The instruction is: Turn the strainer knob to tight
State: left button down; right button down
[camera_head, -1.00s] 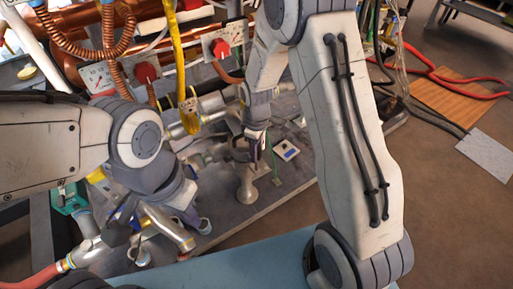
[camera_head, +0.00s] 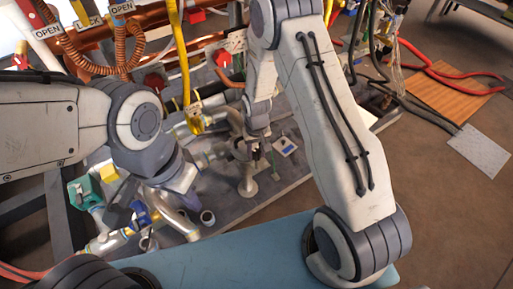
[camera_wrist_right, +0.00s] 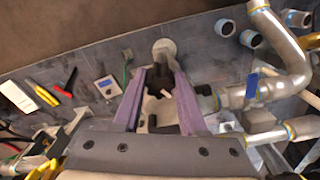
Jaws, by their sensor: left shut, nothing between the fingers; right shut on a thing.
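My right gripper (camera_wrist_right: 160,105) has its two purple fingers closed around a dark knob-like part (camera_wrist_right: 164,120), which I take to be the strainer knob. The fingers hide some of its outline. This part sits by the grey post with a round foot (camera_wrist_right: 164,48). In the head view my right gripper (camera_head: 254,141) reaches down at the top of that post (camera_head: 248,182), and the knob is mostly hidden there. My left gripper (camera_head: 122,212) is low among the pipe fittings at left, small and partly hidden, and looks shut and empty. I see no readable tight mark.
A silver elbow pipe with a blue lever (camera_wrist_right: 252,87) runs close to the right gripper. A small meter (camera_wrist_right: 107,88) and red and yellow tools (camera_wrist_right: 45,93) lie on the grey board. A yellow hose (camera_head: 177,60) hangs in front of red valves.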

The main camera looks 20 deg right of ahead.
aim_at(256, 152)
jog(key=m+p, duration=0.2)
jog(key=m, duration=0.3)
jog(key=shift+s+p, duration=0.1)
jog(key=shift+p, duration=0.2)
jog(key=shift+m, duration=0.3)
jog(key=shift+c, duration=2.2)
grip_release()
jog(key=shift+a, duration=0.1)
notch_tip(256, 152, up, 10)
jog(key=p, duration=0.2)
jog(key=shift+r+p, duration=0.25)
jog(key=shift+p, duration=0.1)
